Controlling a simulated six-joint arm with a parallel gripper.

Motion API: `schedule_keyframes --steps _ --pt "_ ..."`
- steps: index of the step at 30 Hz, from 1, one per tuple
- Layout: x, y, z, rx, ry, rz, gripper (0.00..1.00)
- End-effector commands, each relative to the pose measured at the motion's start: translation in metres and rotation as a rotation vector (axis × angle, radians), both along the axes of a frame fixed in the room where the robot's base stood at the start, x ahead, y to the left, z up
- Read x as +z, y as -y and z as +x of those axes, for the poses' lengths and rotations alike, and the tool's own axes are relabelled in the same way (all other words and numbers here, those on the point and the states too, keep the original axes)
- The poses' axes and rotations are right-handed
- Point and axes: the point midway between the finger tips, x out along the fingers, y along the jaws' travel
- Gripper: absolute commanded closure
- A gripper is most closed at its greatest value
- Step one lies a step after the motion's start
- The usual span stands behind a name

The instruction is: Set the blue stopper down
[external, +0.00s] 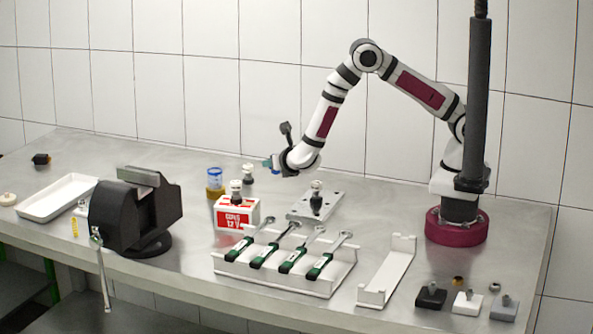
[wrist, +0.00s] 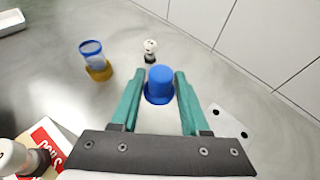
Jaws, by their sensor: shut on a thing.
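The blue stopper (wrist: 159,84), a short round cap with a wider rim, sits between the two teal fingers of my gripper (wrist: 158,74) in the wrist view. My gripper (external: 270,163) is shut on it. In the external view the gripper is in the air above the back of the bench, pointing left. The stopper is too small there to tell clearly from the fingers.
A blue-rimmed clear cup on a yellow base (external: 215,183) and small white-topped fittings (external: 248,174) stand nearby. A red-and-white box (external: 237,212), a drilled plate (external: 315,205) and a tool rack (external: 285,270) stand in front. The bench's back strip (external: 150,150) is clear.

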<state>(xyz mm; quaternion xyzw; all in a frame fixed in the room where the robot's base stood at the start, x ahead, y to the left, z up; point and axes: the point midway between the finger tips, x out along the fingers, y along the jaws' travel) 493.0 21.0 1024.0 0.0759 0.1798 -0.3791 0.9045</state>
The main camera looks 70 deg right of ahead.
Motion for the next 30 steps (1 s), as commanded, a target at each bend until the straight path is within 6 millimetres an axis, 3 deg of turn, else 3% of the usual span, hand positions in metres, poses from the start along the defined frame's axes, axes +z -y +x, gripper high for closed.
schedule_keyframes --steps 1,3,6,9,12,24,30 --pt "0.002 0.033 0.012 -0.059 0.003 0.001 1.00" --pt "0.004 0.075 0.024 -0.122 0.002 0.000 1.00" --pt "0.007 0.121 0.033 -0.189 0.002 0.001 1.00" --pt "0.009 0.151 0.036 -0.231 0.002 0.001 1.00" --pt "0.003 0.165 0.037 -0.249 -0.002 0.000 1.00" --pt "-0.083 0.166 0.036 -0.252 -0.003 0.001 1.00" --pt "-0.091 0.166 0.037 -0.252 0.001 0.001 1.00"
